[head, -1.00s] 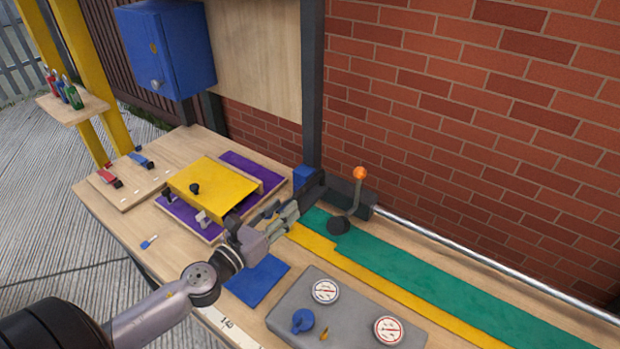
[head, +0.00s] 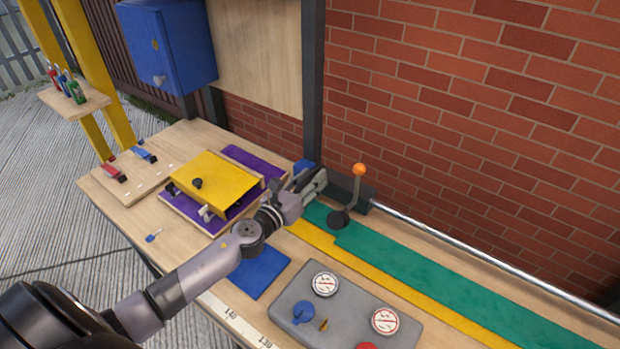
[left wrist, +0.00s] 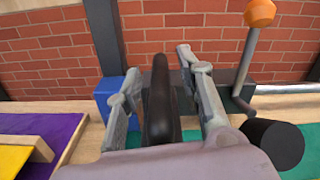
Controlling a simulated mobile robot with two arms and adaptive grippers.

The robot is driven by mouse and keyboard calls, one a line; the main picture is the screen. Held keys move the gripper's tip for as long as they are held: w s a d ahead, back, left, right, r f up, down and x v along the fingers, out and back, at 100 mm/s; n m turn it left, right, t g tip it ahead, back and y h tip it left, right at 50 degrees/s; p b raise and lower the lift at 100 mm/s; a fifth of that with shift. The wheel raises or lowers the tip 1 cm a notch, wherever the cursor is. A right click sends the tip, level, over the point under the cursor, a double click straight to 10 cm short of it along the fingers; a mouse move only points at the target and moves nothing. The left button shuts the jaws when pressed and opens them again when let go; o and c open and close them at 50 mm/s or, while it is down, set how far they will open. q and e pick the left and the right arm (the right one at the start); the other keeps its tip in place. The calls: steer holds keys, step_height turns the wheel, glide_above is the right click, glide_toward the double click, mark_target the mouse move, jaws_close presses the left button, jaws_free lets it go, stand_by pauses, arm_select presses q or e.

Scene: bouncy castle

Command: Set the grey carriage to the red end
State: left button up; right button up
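The grey carriage (head: 357,192) is a dark grey block at the left end of the silver rail along the brick wall. It also shows behind my fingers in the left wrist view (left wrist: 226,99). A blue block (left wrist: 113,98) stands just left of it. My left gripper (head: 312,180) is at the carriage's left part, fingers apart. In the left wrist view the fingers (left wrist: 165,75) stand either side of a dark upright bar (left wrist: 160,105); I cannot tell whether they touch it. No red end of the rail is in view. My right gripper is not in view.
A lever with an orange knob (head: 359,170) rises beside the carriage, above a black round base (head: 339,219). The silver rail (head: 470,243) runs clear to the right. A grey panel with dials (head: 345,313) and a yellow-lidded box (head: 215,182) stand on the bench.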

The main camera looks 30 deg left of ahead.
arm_select(q)
jaws_close()
stand_by(0.3)
stand_by(0.5)
